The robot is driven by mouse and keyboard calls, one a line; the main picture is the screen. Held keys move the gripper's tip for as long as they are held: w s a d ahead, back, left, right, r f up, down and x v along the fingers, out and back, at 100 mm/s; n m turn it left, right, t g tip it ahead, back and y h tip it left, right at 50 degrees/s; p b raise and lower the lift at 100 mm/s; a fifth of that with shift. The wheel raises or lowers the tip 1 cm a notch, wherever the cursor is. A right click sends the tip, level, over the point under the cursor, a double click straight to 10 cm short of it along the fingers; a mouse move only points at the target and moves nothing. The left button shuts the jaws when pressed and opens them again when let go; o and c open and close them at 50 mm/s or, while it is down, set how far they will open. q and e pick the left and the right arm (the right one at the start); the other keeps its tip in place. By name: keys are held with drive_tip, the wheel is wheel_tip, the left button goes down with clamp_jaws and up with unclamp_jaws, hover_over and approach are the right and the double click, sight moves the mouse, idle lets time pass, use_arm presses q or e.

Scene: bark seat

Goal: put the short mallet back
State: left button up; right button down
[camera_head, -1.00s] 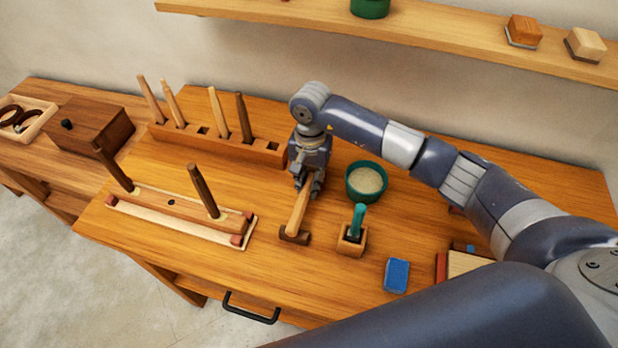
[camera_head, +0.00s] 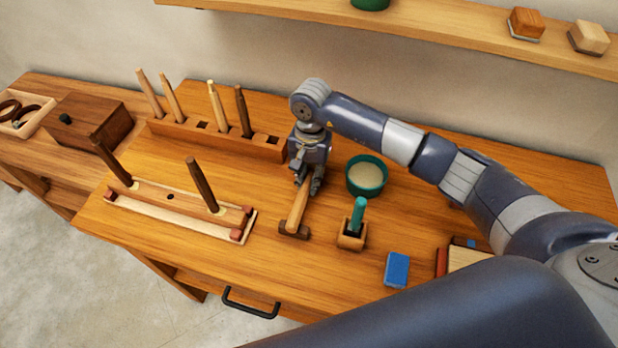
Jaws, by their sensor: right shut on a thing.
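The short mallet (camera_head: 297,213) has a pale wooden handle and a dark brown head. It is on or just above the bench top, its head toward the front edge. My right gripper (camera_head: 308,188) is shut on the far end of its handle, pointing down. A long wooden rack (camera_head: 222,142) with square holes stands at the back left. It holds several upright handles, and some of its holes are empty. My left gripper is not in view.
A green bowl (camera_head: 366,176) stands right of my gripper. A small wooden block with a green-handled tool (camera_head: 352,236) is close to the mallet's right. A bark seat piece with two dark legs (camera_head: 172,207) lies left. A blue block (camera_head: 397,269) is at the front.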

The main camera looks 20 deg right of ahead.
drive_tip(key=shift+f, duration=0.15)
drive_tip(key=c, duration=1.4)
unclamp_jaws()
drive_tip(key=r, duration=1.2)
drive_tip(key=shift+w+d, duration=0.25)
drive_tip(key=shift+w, duration=0.1)
